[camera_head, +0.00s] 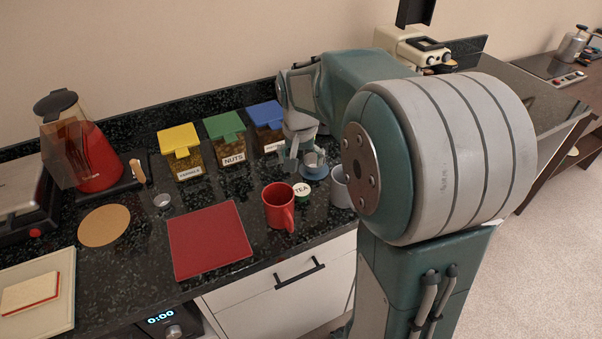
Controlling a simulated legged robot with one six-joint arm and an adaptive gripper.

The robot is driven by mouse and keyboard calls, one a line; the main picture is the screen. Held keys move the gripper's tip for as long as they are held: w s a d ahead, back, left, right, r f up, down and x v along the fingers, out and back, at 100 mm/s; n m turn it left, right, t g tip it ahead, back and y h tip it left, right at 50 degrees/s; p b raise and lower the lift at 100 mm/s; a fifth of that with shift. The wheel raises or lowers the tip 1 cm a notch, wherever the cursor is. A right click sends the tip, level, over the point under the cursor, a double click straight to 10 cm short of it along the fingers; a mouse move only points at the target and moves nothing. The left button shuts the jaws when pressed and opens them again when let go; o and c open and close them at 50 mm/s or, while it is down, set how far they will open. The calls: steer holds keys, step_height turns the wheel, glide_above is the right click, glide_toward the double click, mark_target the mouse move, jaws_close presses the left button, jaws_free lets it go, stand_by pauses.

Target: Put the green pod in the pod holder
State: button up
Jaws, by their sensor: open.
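A small round lid-like item (302,188) with a green rim and a white face marked TEA lies on the dark counter, right of the red mug; it looks like the green pod. My gripper (301,164) points down just behind it, open, with its fingers apart. A small grey cup on a blue base (314,172) stands close beside the fingers, partly hidden by them; whether it is the pod holder I cannot tell. A small metal cup (162,201) stands farther left on the counter. My arm hides much of the right side.
A red mug (279,207), a red board (209,240) and a grey mug (341,190) are in front. Yellow (179,139), green (225,125) and blue (266,114) lidded containers line the back. A red coffee pot (96,156) stands left.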

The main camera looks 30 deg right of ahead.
steer(key=s+a+r+n+t, duration=0.1)
steer(key=s+a+r+n, duration=0.15)
steer(key=s, duration=0.45)
steer(key=s+a+r+n+t, duration=0.2)
steer(key=s+a, duration=0.2)
steer(key=s, duration=0.2)
steer(key=s+a+r+n+t, duration=0.1)
steer(key=s+a+r+n, duration=0.1)
steer(key=s+a, duration=0.35)
steer(key=m+g, duration=0.3)
steer(key=m, duration=0.4)
glide_toward(301, 189)
steer(key=shift+n+h, duration=0.25)
steer(key=shift+h, duration=0.15)
steer(key=f, duration=0.4)
steer(key=shift+w+a+f, duration=0.35)
steer(key=x, duration=0.5)
steer(key=shift+d, duration=0.3)
